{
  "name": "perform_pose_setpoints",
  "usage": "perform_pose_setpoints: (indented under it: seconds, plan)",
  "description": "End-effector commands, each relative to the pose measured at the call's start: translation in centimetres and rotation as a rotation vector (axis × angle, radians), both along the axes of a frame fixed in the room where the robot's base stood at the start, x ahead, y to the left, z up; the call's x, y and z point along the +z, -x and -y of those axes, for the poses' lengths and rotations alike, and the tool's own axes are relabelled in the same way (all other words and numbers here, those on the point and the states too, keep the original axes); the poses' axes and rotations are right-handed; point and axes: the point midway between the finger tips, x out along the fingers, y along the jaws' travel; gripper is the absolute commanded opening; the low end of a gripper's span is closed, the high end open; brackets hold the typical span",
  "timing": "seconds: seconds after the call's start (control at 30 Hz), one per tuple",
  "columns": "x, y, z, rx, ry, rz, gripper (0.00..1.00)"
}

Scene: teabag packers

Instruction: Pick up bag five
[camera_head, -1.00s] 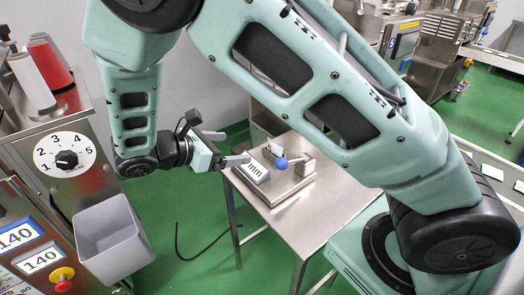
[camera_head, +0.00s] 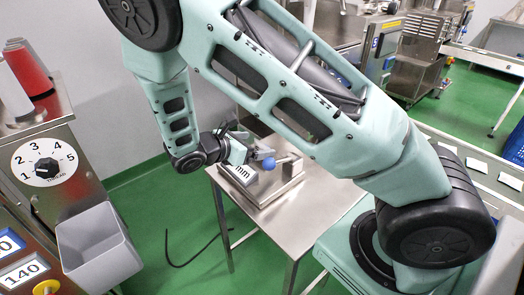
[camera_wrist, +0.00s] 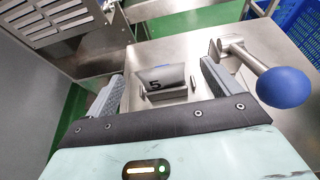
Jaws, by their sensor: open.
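Bag five (camera_wrist: 166,76) is a small pale bag with a dark 5 on its lower part. It stands in a metal holder on the steel table (camera_head: 295,220). My gripper (camera_wrist: 165,66) is open in the wrist view, with one grey finger to each side of the bag and gaps between. In the head view my gripper (camera_head: 243,148) is at the far side of the table device, and I cannot make out the bag there.
A lever with a blue ball knob (camera_wrist: 285,87) stands close to the right finger; the knob also shows in the head view (camera_head: 268,164). A grey bin (camera_head: 98,250) hangs at left. A blue crate (camera_wrist: 300,25) is at upper right.

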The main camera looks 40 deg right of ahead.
Motion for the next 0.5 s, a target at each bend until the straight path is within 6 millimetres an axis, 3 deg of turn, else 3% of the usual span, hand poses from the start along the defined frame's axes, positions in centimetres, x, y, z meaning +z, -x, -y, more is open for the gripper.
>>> perform_pose_setpoints:
  seconds: [0.2,0.5]
  plan:
    - [-1.2,-0.3,2.9,-0.003,0.002,-0.001,0.89]
    - [-1.5,-0.4,3.5,0.000,0.000,0.001,0.89]
